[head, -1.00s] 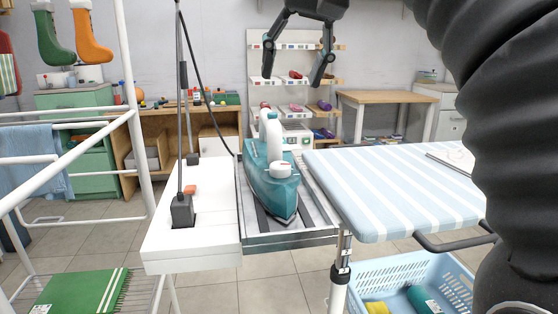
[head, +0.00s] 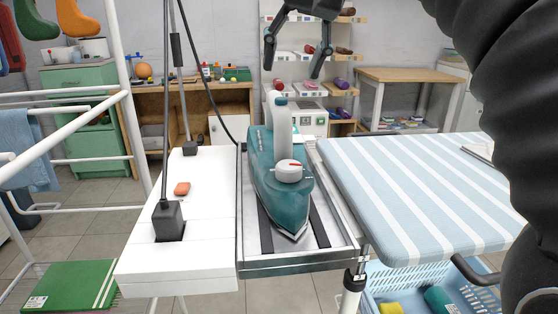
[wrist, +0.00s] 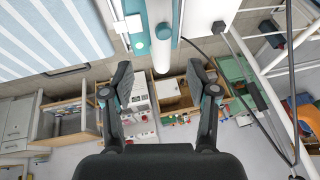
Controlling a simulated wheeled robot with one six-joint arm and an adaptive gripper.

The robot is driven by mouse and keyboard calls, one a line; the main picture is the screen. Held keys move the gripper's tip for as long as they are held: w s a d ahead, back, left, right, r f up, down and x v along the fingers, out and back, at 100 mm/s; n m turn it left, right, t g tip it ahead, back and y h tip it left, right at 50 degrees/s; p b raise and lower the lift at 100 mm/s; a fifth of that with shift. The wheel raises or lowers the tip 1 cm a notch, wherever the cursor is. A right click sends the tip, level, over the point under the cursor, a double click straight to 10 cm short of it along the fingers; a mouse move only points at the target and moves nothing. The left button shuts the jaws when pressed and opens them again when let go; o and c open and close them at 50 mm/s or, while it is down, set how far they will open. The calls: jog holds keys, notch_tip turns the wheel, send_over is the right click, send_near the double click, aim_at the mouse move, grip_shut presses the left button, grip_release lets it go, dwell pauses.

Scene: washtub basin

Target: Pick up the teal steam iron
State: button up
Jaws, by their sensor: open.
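The teal steam iron (head: 282,190) stands on a grey metal tray (head: 300,262) with dark strips, its tip toward me. It has a white handle and a white dial on top. My gripper (head: 294,70) is open and empty, above and beyond the iron in the head view. In the wrist view my gripper (wrist: 161,75) has its two fingers spread wide. A white and teal part of the iron (wrist: 161,30) shows at the top of that view, beyond the fingertips. Nothing is between the fingers.
A blue-striped ironing board (head: 420,190) adjoins the tray on the right. A white board (head: 180,260) with a dark pole and cable lies on the left. A white rack (head: 60,160) stands at far left. A blue basket (head: 400,275) sits below. Shelves stand behind.

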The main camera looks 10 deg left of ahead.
aim_at(278, 105)
jog(key=b+x, duration=0.2)
jog(key=x, duration=0.7)
jog(key=shift+a, duration=0.15)
grip_shut()
